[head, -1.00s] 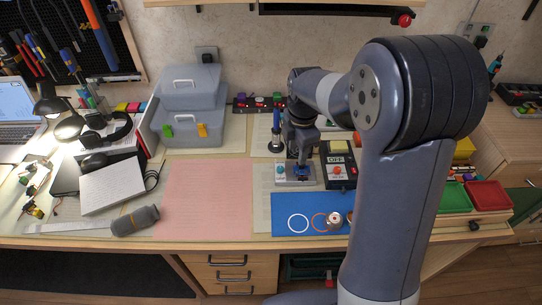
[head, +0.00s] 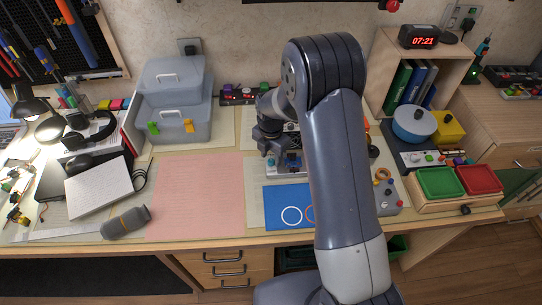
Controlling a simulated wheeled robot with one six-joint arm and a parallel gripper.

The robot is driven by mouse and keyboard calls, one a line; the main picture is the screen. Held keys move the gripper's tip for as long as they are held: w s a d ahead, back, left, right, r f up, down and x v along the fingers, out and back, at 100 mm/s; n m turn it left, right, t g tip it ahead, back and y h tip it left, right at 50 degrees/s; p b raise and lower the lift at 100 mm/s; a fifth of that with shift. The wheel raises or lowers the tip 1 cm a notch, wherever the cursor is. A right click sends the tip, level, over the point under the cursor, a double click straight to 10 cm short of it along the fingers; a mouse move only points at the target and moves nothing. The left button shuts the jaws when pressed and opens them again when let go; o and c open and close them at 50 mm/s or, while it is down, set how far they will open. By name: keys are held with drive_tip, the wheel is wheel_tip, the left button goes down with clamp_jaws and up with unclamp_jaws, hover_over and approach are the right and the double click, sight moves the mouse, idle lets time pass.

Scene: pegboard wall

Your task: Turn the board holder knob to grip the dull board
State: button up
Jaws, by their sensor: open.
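The board holder (head: 291,169) is a small grey fixture on the workbench, just behind the blue mat. A small blue piece shows on it, but I cannot tell whether that is the dull board. A small pale spot at the holder's left end may be its knob, too small to tell. My gripper (head: 269,152) is open and points down at the left end of the holder, close above it. I cannot tell whether its fingers touch the knob. My arm hides the area right of the holder.
The blue mat (head: 275,215) with ring outlines lies in front, partly behind my arm. A pink mat (head: 197,195) is clear on the left. A green tray (head: 440,182) and a red tray (head: 478,180) stand right.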

drive_tip(key=shift+f, duration=0.6)
clamp_jaws()
